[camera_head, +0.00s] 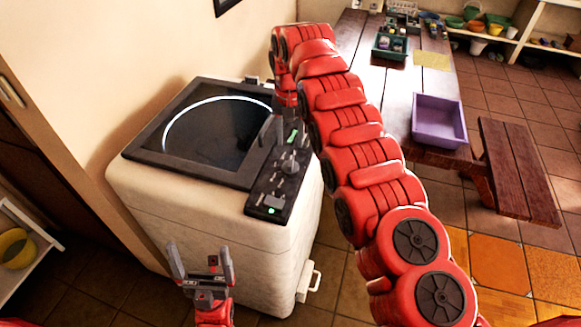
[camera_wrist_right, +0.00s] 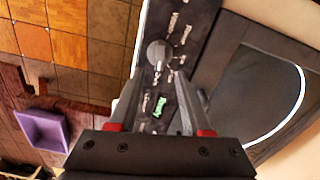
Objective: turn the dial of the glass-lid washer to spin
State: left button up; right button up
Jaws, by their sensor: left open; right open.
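The glass-lid washer (camera_head: 215,235) is a white box with a black top and a dark glass lid (camera_head: 215,125), which is shut. Its black control panel (camera_head: 262,187) runs along the right side of the top. The round grey dial (camera_head: 290,164) sits on the panel; it also shows in the right wrist view (camera_wrist_right: 158,52). My right gripper (camera_head: 289,130) is open over the panel, fingers pointing down. In the right wrist view, the dial lies just past the open fingertips (camera_wrist_right: 159,73), apart from them. My left gripper (camera_head: 202,258) is open and empty in front of the washer.
A wooden table with a purple bin (camera_head: 438,121) and a bench (camera_head: 517,170) stand to the right. A wall is behind the washer.

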aim_at(291, 161)
notch_tip(291, 161, down, 6)
jog(key=shift+f+p, duration=0.1)
jog(key=shift+p, duration=0.75)
jog(key=shift+f, duration=0.55)
grip_shut()
